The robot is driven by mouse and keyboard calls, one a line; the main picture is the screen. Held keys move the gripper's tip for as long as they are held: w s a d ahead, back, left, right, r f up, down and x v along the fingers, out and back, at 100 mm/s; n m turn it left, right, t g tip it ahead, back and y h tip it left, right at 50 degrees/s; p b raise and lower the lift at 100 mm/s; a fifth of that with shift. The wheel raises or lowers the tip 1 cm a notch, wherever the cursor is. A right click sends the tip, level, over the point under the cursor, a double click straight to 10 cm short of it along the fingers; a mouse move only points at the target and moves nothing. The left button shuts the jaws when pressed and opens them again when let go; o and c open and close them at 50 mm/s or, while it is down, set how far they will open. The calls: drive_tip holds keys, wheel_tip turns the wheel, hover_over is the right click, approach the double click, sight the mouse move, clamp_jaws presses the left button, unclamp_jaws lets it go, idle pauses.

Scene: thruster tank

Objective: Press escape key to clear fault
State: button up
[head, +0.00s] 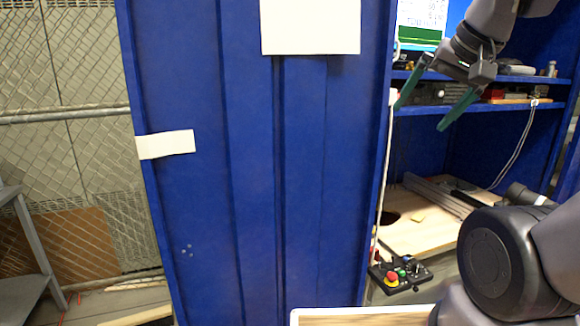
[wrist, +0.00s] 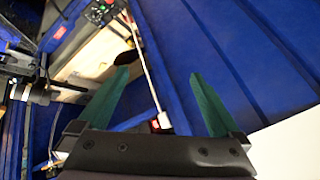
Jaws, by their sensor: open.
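No keyboard or escape key can be made out in either view. A lit screen (head: 421,24) with text and a green band shows at the top right of the head view, partly cut off by the blue panel and the frame edge. My gripper (head: 419,118) is open and empty, its green fingers pointing down and left in front of the blue cabinet's shelves, below the screen. In the wrist view my gripper (wrist: 158,74) is also open, with a white cord between the fingers in the picture.
A blue panel (head: 215,170) with white sheets fills the middle. Shelves (head: 515,107) with small equipment lie at right. A black control box (head: 400,273) with coloured buttons sits low, beside a wooden board (head: 425,237). Wire fencing (head: 70,75) is at left.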

clamp_jaws()
idle(1.6)
